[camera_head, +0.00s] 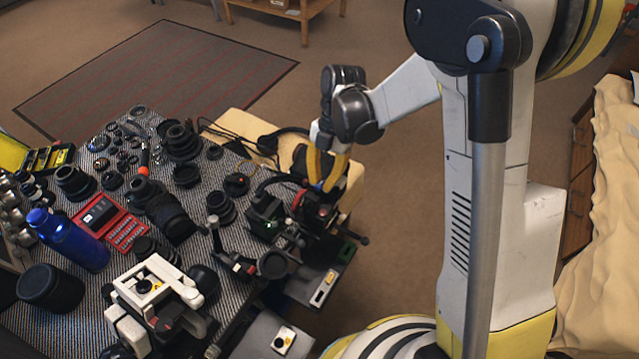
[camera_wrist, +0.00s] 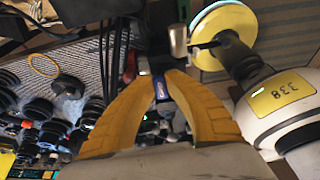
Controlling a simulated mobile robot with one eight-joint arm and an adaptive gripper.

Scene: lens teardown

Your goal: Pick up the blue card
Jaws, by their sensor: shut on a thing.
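My gripper (camera_wrist: 159,82) shows in the wrist view as two yellow fingers that close in around a small blue piece (camera_wrist: 160,88) with a pale mark. I take it for the blue card; only a small part of it shows between the fingertips. In the head view my gripper (camera_head: 318,192) points down at the right end of the striped table, over dark equipment. The card is hidden there by the fingers and clutter.
The striped table (camera_head: 225,165) is crowded with lenses, a blue bottle (camera_head: 68,240), a red tool case (camera_head: 110,222) and a white device (camera_head: 155,285). A dark tray (camera_head: 325,283) lies right of the table's front. Carpet floor (camera_head: 400,260) is clear beside it.

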